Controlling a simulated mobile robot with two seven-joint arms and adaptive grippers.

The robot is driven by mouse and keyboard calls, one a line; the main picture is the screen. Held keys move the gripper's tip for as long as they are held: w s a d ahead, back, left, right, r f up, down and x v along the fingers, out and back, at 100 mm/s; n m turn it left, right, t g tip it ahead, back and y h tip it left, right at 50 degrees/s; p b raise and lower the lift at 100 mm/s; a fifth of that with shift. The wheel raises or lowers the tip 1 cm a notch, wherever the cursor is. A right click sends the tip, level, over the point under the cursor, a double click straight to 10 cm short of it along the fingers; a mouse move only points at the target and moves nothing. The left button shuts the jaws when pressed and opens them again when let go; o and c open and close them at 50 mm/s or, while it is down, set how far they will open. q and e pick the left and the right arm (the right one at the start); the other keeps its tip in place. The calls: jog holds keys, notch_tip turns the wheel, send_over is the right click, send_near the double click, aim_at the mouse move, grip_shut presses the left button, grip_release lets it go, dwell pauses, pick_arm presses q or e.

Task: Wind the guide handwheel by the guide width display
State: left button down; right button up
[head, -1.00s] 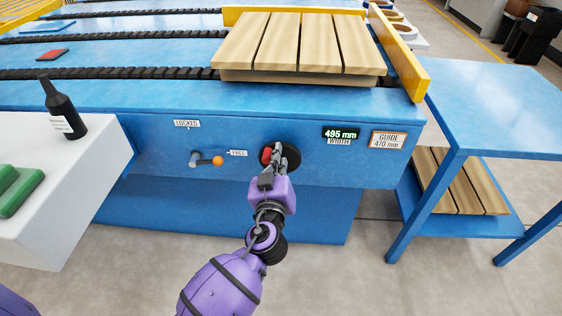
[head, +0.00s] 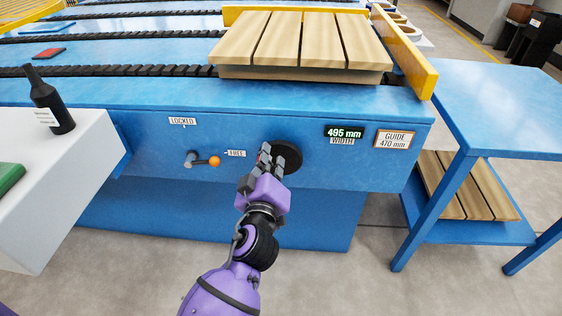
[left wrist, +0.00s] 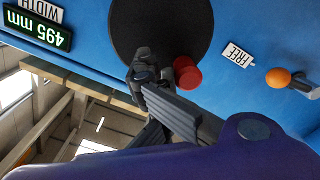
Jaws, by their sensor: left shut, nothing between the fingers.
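The guide handwheel is a black disc (head: 290,157) on the blue front panel, partly hidden by my left gripper (head: 272,157) in the head view. In the left wrist view the disc (left wrist: 165,25) carries a red knob (left wrist: 187,73). My left gripper (left wrist: 147,75) is shut and empty, with its fingertips close beside the knob; I cannot tell whether they touch it. The green width display (head: 344,132) reads 495 mm, and also shows in the left wrist view (left wrist: 45,25). The card beside it (head: 394,139) reads GUIDE 470 mm. My right gripper is not in view.
A lever with an orange knob (head: 214,161) points toward the FREE label (head: 236,153), left of the handwheel. A white table (head: 75,170) with a dark bottle (head: 50,100) stands at the left. A blue side table (head: 490,110) stands at the right. A wooden pallet (head: 300,45) lies on top.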

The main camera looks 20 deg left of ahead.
pick_arm(q)
jog(key=n, duration=0.1)
jog(key=a+n+b, duration=0.1)
jog(key=shift+s+f+n, duration=0.15)
jog(key=shift+f+n, duration=0.15)
jog(key=shift+f, duration=0.1)
jog(key=shift+a+f+n+b, duration=0.1)
jog(key=shift+f+n+b, duration=0.2)
jog(key=shift+n, duration=0.4)
jog(key=shift+s+a+f+n, duration=0.1)
jog(key=shift+a+n, duration=0.05)
jog(key=shift+n, duration=0.4)
jog(key=shift+a+f+n, duration=0.1)
jog(key=shift+a+n, duration=0.05)
jog(key=shift+n, duration=0.4)
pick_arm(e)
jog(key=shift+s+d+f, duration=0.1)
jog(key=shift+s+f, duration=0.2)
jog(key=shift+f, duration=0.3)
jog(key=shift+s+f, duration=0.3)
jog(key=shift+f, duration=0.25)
pick_arm(q)
jog(key=shift+n, duration=0.3)
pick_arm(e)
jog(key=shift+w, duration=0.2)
